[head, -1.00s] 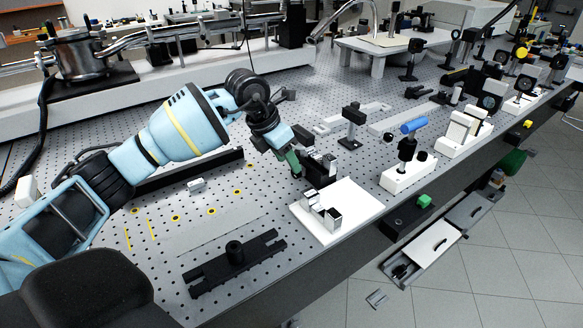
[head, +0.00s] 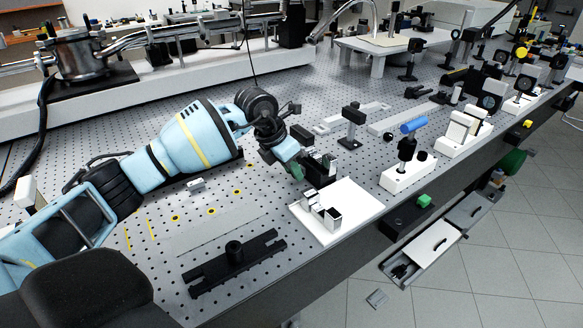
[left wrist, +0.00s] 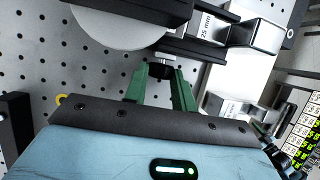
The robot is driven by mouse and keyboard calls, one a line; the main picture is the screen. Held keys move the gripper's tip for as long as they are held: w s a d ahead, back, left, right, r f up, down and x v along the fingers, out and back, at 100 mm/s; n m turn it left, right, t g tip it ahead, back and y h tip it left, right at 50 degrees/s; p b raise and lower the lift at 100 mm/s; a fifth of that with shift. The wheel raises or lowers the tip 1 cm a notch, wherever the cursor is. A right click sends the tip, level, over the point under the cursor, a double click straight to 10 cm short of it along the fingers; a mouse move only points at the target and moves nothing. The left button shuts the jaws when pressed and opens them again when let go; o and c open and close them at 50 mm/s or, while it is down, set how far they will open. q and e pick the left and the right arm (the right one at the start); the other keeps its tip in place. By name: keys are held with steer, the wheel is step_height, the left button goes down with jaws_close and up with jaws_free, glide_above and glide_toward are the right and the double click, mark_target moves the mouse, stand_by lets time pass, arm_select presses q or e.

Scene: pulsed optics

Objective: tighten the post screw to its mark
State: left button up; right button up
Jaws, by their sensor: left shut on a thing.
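My left gripper (head: 297,171) reaches down to a small black mount (head: 322,165) behind the white plate. In the left wrist view the green fingers of the gripper (left wrist: 162,76) are closed around a small dark screw head (left wrist: 162,70), which I take as the post screw. The screw head sits at the near side of a black block (left wrist: 195,50), and the fingers hide part of it. I cannot make out the mark. My right gripper is not in view.
A white plate (head: 351,200) with metal blocks stands right beside the gripper, near the table's edge. A long black base (head: 262,250) lies in front. A white stand (head: 407,177) with a blue-topped post is farther right. An open drawer (head: 425,258) hangs below the edge.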

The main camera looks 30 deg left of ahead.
arm_select(q)
steer(key=shift+s+d+r+t+y+p, duration=0.1)
steer(key=shift+d+r+t+y+p, duration=0.15)
steer(key=shift+y+p, duration=0.5)
steer(key=shift+f+m+t+y+p, duration=0.2)
steer(key=shift+m+t+y+p, duration=0.2)
steer(key=shift+y, duration=0.45)
steer(key=shift+f, duration=0.1)
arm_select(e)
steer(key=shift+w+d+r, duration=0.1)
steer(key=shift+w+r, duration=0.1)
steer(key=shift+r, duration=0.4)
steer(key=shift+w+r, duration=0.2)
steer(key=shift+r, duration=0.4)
arm_select(q)
steer(key=o, duration=0.9)
steer(key=shift+o, duration=0.5)
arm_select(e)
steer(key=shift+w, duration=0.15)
